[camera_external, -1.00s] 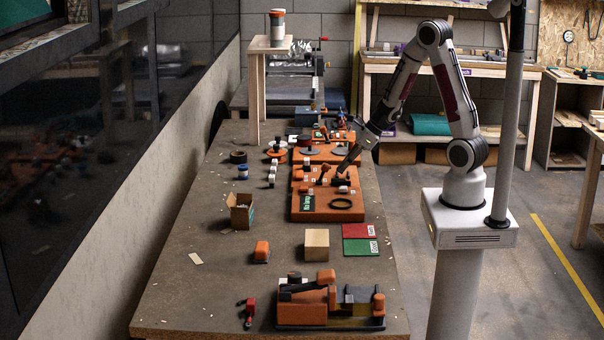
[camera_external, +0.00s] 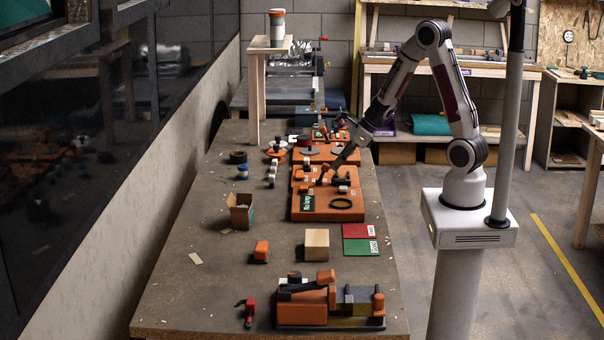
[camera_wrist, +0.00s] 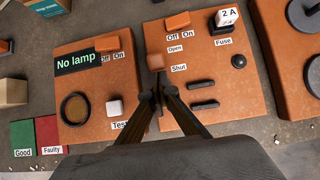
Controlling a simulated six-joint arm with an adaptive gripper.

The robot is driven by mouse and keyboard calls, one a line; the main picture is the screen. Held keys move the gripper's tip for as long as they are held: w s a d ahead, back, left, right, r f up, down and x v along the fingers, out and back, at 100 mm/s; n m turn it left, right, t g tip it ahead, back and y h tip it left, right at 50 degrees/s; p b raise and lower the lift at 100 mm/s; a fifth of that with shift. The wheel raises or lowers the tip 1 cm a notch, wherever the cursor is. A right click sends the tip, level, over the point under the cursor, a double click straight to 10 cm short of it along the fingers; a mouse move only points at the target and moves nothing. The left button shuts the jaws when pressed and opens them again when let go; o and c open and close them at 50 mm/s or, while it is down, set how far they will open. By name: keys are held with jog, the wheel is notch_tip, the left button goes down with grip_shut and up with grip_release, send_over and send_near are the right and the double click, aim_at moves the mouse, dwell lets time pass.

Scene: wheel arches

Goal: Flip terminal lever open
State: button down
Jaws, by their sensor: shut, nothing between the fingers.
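In the wrist view, the terminal lever (camera_wrist: 155,62) shows as a brown-orange cap on the orange board, left of the "Open" and "Shut" labels. My gripper (camera_wrist: 157,90) is shut and empty. Its fingertips are close to the near side of the lever; whether they touch it I cannot tell. The fingers hide part of the lever's foot.
Around the lever are an orange switch (camera_wrist: 178,20), a white fuse block (camera_wrist: 227,18), a black knob (camera_wrist: 238,61) and black bars (camera_wrist: 203,85). A neighbouring panel carries a "No lamp" display (camera_wrist: 78,62), a ring (camera_wrist: 75,108) and a white button (camera_wrist: 115,107). Green and red mats (camera_wrist: 22,137) lie left.

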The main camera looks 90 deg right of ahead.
aim_at(326, 164)
jog(key=shift+w+r, duration=0.2)
jog(key=shift+w, duration=0.1)
jog(key=shift+w+r, duration=0.35)
jog(key=shift+w, duration=0.2)
jog(key=shift+w+r, duration=0.3)
jog(key=shift+w, duration=0.2)
jog(key=shift+w+r, duration=0.15)
jog(key=shift+w, duration=0.5)
jog(key=shift+w+r, duration=0.15)
jog(key=shift+w, duration=0.45)
jog(key=shift+r, duration=0.3)
jog(key=shift+r, duration=0.45)
jog(key=shift+r, duration=0.1)
jog(key=shift+s, duration=0.15)
